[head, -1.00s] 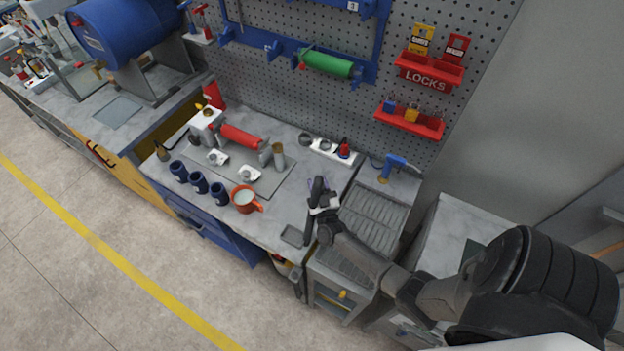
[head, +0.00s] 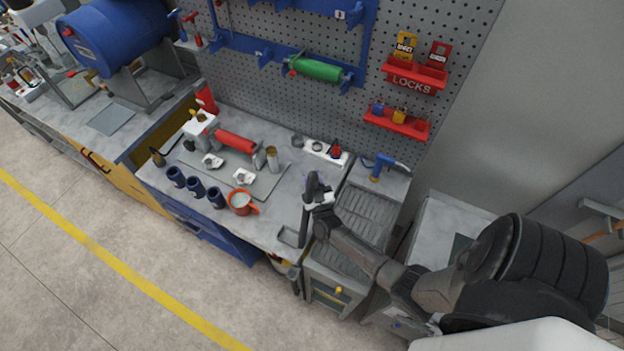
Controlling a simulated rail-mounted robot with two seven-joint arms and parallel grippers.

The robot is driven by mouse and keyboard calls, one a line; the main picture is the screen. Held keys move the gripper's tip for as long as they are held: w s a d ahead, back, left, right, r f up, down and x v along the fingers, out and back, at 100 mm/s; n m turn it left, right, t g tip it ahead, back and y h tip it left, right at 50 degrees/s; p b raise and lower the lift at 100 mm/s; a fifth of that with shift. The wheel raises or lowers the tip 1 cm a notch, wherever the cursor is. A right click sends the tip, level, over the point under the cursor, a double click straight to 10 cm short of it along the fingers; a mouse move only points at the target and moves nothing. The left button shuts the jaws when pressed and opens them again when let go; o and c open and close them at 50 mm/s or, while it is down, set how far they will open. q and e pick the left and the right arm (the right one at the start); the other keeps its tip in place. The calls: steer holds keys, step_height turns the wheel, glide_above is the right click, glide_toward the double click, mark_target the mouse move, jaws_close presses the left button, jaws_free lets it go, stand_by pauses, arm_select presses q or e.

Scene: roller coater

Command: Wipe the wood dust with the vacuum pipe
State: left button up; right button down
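My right gripper (head: 318,199) is above the grey bench's right end, beside the slatted metal surface. A dark, slim upright tube, which looks like the vacuum pipe (head: 304,226), runs from the gripper down past the bench's front right corner. The gripper's fingers appear closed around its upper part, though they are small and partly hidden. I cannot make out wood dust on the bench (head: 268,221). My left gripper is not in view.
A blue-handled tool (head: 381,166) is at the back right. The pegboard (head: 335,110) bounds the rear.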

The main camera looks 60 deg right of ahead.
steer(key=shift+r+p, duration=0.4)
steer(key=shift+r, duration=0.45)
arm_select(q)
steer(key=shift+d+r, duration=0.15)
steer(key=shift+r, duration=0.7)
arm_select(e)
steer(key=shift+r, duration=0.1)
steer(key=shift+r+p, duration=0.9)
steer(key=shift+p, duration=0.1)
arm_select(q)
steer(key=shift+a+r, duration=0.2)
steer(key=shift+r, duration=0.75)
arm_select(e)
steer(key=shift+r, duration=0.5)
